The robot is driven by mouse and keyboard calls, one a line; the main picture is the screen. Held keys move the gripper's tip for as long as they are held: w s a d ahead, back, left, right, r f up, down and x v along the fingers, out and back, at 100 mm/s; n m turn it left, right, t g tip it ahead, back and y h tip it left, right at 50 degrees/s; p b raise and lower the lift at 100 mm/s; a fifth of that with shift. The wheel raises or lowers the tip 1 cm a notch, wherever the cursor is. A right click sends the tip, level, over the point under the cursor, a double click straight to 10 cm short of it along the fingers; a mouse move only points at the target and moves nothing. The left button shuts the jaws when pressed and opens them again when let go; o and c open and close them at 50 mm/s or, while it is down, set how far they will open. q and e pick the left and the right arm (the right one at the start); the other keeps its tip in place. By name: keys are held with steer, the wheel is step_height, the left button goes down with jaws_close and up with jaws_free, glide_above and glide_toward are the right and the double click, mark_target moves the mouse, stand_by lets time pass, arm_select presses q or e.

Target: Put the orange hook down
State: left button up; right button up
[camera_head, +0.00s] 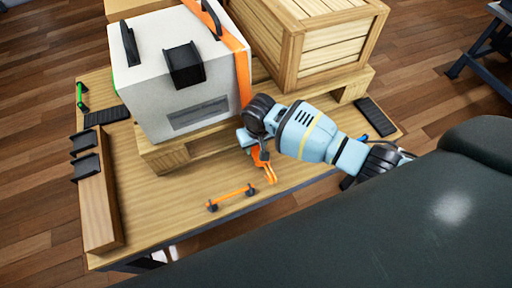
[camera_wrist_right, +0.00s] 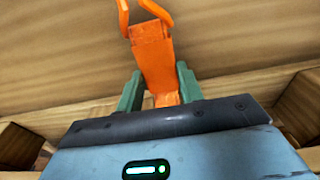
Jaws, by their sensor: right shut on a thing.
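The orange hook (camera_head: 266,165) is in front of the wooden pallet, above or at the table top; I cannot tell whether it touches. In the right wrist view the hook (camera_wrist_right: 153,62) has a flat body with two curved prongs at the far end. My right gripper (camera_head: 248,142) is shut on the hook's body. Its two greenish fingers (camera_wrist_right: 159,88) lie on either side of it in the wrist view. My left gripper is not in view.
A white case (camera_head: 165,75) and a wooden crate (camera_head: 335,45) stand on the pallet (camera_head: 165,158). An orange strap (camera_head: 243,75) runs over the case. An orange bar (camera_head: 231,198) lies near the table's front edge. A wooden block with black holders (camera_head: 97,205) stands left. Bare table lies between.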

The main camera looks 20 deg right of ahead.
mark_target(258, 151)
steer(key=shift+f, duration=0.95)
steer(key=shift+r, duration=0.1)
steer(key=shift+f, duration=0.2)
steer(key=o, duration=0.8)
step_height(258, 151, up, 12)
steer(key=s+p, duration=0.1)
steer(key=p, duration=0.1)
steer(key=shift+s+r+p, duration=0.15)
steer(key=shift+s+p, duration=0.05)
steer(key=shift+p, duration=0.2)
